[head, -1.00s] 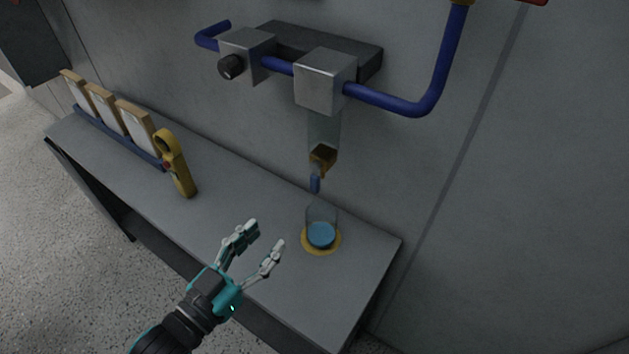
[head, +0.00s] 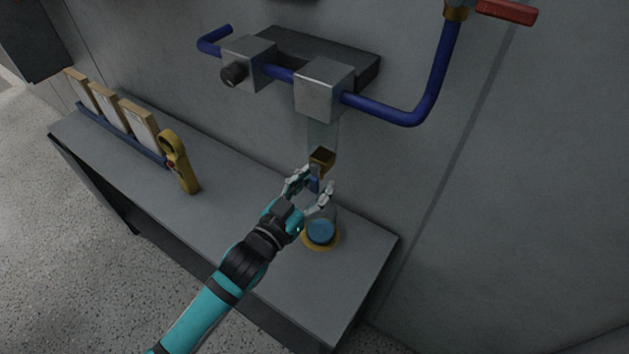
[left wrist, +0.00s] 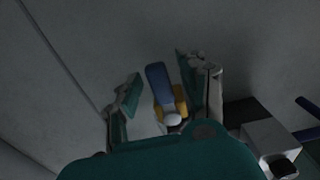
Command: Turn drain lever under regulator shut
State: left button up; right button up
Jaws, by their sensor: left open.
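The drain lever, a small blue handle (head: 314,184), hangs below the brass drain fitting (head: 321,161) under the regulator's clear bowl (head: 322,133). The regulator (head: 325,89) is a grey metal block on a blue pipe. My left gripper (head: 311,186) is open with its fingers on either side of the lever. In the left wrist view the blue lever (left wrist: 158,86) stands between the two spread fingers (left wrist: 160,92), with brass behind it. I cannot tell whether a finger touches it. My right gripper is not in view.
A clear cup with blue liquid (head: 320,232) stands on a yellow ring on the bench (head: 230,213), just under my gripper. A yellow clamp-like tool (head: 180,164) and a rack of boards (head: 112,112) are on the left. A red handle (head: 507,11) is at upper right.

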pick_arm(q)
jog(key=shift+c, duration=0.4)
grip_shut()
dwell(0.4)
jog(key=n, duration=0.1)
jog(key=n+p, duration=0.1)
jog(key=d+p, duration=0.1)
jog(key=shift+s+r+n, duration=0.25)
jog(key=shift+s+n, duration=0.05)
jog(key=shift+n, duration=0.1)
jog(key=shift+s+d+r+n+p, duration=0.1)
jog(key=shift+s+d+n+p, duration=0.15)
jog(key=shift+n+p, duration=0.55)
jog(key=shift+s+d+r+n+p, duration=0.15)
jog(key=shift+d+n+p, duration=0.2)
jog(key=shift+n, duration=0.95)
jog(key=shift+o, duration=0.4)
grip_release()
